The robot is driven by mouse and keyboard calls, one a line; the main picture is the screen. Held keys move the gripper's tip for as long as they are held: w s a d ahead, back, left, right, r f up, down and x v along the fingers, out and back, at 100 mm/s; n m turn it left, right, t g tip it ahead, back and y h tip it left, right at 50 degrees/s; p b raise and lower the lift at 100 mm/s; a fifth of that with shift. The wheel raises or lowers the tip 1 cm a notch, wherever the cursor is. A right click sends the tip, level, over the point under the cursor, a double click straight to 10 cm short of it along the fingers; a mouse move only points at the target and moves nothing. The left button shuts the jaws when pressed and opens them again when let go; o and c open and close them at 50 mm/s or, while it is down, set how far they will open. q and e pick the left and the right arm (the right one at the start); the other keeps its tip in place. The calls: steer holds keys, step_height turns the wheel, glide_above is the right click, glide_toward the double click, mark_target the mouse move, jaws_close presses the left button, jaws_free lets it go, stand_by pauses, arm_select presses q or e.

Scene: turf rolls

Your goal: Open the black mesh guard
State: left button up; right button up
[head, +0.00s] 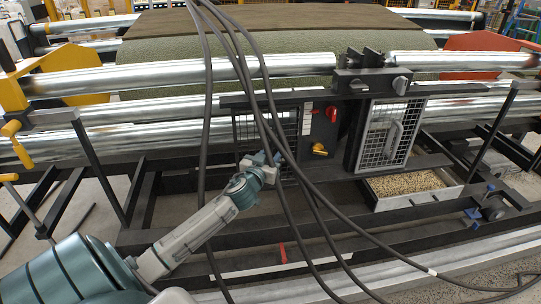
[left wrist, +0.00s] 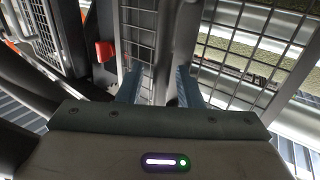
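The black mesh guard (head: 247,127) stands upright at the left of the control panel in the head view, with cables crossing in front of it. Its wire grid also shows in the left wrist view (left wrist: 138,32). My left gripper (head: 269,158) is at the lower right part of the guard. In the left wrist view its two blue fingers (left wrist: 158,84) are apart, with grid and an upright frame edge between and beyond them. I cannot tell whether they touch it. My right gripper is not in view.
A panel with a red knob (head: 331,113) and a yellow knob (head: 319,149) is right of the guard. A grey mesh door (head: 388,135) with a handle stands further right, above a tray of pellets (head: 371,195). Black cables (head: 270,110) hang across the front.

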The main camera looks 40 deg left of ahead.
arm_select(q)
steer(key=shift+s, duration=0.15)
